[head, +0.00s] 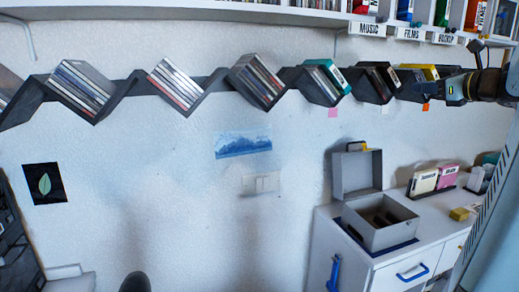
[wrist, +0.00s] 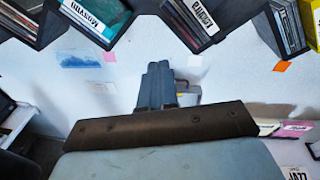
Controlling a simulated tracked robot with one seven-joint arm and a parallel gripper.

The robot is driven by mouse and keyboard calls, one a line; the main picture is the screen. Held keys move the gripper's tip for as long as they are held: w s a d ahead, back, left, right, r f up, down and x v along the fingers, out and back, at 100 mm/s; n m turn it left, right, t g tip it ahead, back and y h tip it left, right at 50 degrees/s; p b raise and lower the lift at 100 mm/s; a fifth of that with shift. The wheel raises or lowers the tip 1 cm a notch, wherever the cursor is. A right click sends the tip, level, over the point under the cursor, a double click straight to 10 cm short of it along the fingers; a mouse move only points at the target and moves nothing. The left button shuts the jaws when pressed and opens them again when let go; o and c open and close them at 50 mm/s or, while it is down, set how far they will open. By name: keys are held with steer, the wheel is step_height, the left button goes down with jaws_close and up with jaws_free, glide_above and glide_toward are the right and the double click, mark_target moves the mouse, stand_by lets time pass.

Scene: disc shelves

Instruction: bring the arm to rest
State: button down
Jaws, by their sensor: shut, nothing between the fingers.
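My gripper (wrist: 158,68) shows in the wrist view with its grey fingers together and nothing between them. In the head view my gripper (head: 448,89) is at the upper right, in front of the right end of the zigzag disc shelf (head: 215,82). The arm comes in from the right edge there and hides part of the shelf. I cannot tell the gap between the gripper and the shelf.
Discs (head: 174,84) fill the shelf's V-shaped slots. Above runs a shelf with labels such as the MUSIC label (head: 369,29). Below right, a white cabinet (head: 326,237) carries an open grey box (head: 381,231) and a pink case (head: 448,175).

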steer(key=s+a+f+n+g, duration=0.45)
steer(key=a+n, duration=0.25)
steer(key=a, duration=0.3)
steer(key=s+a+f+n+g, duration=0.3)
steer(key=s+a+f+n, duration=0.3)
steer(key=a, duration=0.4)
steer(key=s+a+f+n+g+h, duration=0.1)
steer(key=s+f+n+h, duration=0.2)
steer(key=s+n, duration=0.3)
steer(key=s+a+f+n+g+h, duration=0.1)
steer(key=s+a+f+n+h, duration=0.1)
steer(key=s+f+n, duration=0.4)
steer(key=n+h, duration=0.1)
steer(key=n, duration=0.3)
steer(key=shift+s+a+n, duration=0.2)
steer(key=shift+a+n, duration=0.1)
steer(key=shift+n, duration=0.1)
